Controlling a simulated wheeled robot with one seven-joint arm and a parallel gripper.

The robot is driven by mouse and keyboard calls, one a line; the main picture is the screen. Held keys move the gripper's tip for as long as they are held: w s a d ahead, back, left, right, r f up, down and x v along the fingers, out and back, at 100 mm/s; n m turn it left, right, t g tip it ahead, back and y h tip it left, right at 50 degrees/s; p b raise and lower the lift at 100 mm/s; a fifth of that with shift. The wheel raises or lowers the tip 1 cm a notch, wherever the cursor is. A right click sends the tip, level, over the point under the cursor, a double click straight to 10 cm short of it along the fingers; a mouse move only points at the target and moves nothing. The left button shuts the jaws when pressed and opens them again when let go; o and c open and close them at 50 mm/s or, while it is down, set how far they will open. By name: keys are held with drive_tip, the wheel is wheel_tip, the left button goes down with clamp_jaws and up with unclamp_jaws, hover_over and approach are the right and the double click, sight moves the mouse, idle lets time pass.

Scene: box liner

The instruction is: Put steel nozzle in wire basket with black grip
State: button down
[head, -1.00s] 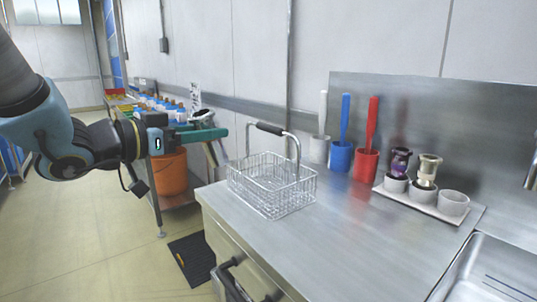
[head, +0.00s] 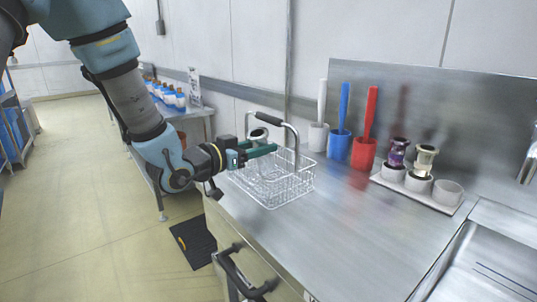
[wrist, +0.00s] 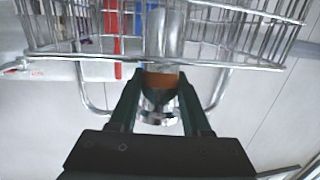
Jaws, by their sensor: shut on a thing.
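The steel nozzle (wrist: 164,38) is held between the green fingers of my gripper (head: 262,150). In the wrist view it has a silver body, an orange-brown band and a round metal end; its round end also shows above the fingers in the head view (head: 258,134). The wire basket (head: 292,187) stands on the steel counter, its arched handle raised with a black grip (head: 268,118). My gripper is at the basket's left side, its fingers overlapping the handle area in the picture. The basket wires show behind the nozzle in the wrist view (wrist: 245,38). The exact height above the basket is unclear.
White (head: 318,138), blue (head: 340,147) and red (head: 364,153) holders with upright handles stand behind the basket. A white tray (head: 435,204) with cups and two nozzle-like parts is at right. A sink (head: 475,265) is at front right. The counter's middle is clear.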

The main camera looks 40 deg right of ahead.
sight(268, 156)
drive_tip(key=shift+d+f, duration=0.1)
drive_tip(key=shift+f, duration=0.2)
drive_tip(key=shift+d+f+y+p, duration=0.25)
drive_tip(key=shift+d+p, duration=0.25)
drive_tip(key=shift+p, duration=0.3)
drive_tip(key=shift+d+r+y+p, duration=0.2)
drive_tip(key=shift+y+p, duration=0.25)
drive_tip(key=shift+p, duration=0.05)
drive_tip(key=shift+d+y+p, duration=0.7)
drive_tip(key=shift+y+p, duration=0.4)
drive_tip(key=shift+p, duration=0.15)
drive_tip(key=shift+w+a+f, duration=0.1)
drive_tip(key=shift+f, duration=1.05)
drive_tip(key=shift+f, duration=0.2)
drive_tip(key=shift+c, duration=1.8)
unclamp_jaws()
